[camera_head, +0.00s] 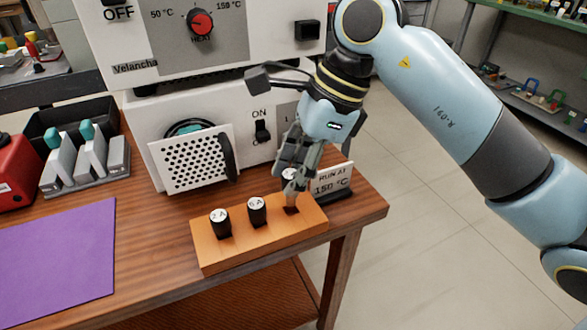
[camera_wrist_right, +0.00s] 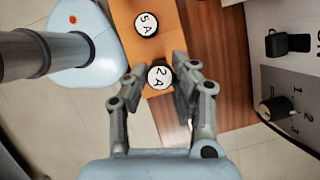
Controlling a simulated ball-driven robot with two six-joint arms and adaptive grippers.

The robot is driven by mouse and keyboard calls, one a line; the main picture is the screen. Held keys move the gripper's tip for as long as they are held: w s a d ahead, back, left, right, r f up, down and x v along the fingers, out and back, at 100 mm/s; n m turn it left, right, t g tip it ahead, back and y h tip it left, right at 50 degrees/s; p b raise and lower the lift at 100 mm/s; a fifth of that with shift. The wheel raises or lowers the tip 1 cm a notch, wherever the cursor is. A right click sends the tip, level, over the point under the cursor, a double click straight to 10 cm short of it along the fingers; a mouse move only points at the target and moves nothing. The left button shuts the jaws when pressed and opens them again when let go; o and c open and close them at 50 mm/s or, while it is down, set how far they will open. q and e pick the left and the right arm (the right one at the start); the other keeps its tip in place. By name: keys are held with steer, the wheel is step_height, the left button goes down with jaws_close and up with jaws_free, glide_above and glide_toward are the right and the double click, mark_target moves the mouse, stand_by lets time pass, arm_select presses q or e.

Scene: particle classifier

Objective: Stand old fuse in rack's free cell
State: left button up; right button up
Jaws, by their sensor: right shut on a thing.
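The orange rack (camera_head: 262,240) lies near the front right of the wooden table. A black fuse with a white 2 A cap (camera_head: 220,222) stands in its left cell and a 5 A fuse (camera_head: 257,211) in its middle cell. The 5 A fuse also shows in the wrist view (camera_wrist_right: 146,24). My right gripper (camera_head: 290,184) points down over the right end of the rack. It is shut on another fuse, whose cap reads 2 A in the wrist view (camera_wrist_right: 159,77). That fuse is upright, partly hidden by the fingers, above the dark free cell (camera_head: 291,210). My left gripper is out of view.
Right behind the rack stands a RUN AT 150 °C sign (camera_head: 332,182), close to my fingers. The white oven (camera_head: 165,130), with a perforated panel (camera_head: 190,160), stands behind. A purple mat (camera_head: 55,255) lies to the left. The table edge is close on the right.

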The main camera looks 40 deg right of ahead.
steer(key=shift+f, duration=0.15)
stand_by(0.5)
steer(key=shift+b, duration=0.6)
stand_by(1.2)
steer(key=shift+f+b, duration=1.65)
steer(key=shift+b, duration=0.1)
steer(key=o, duration=1)
steer(key=shift+v, duration=6.05)
steer(key=shift+f, duration=0.1)
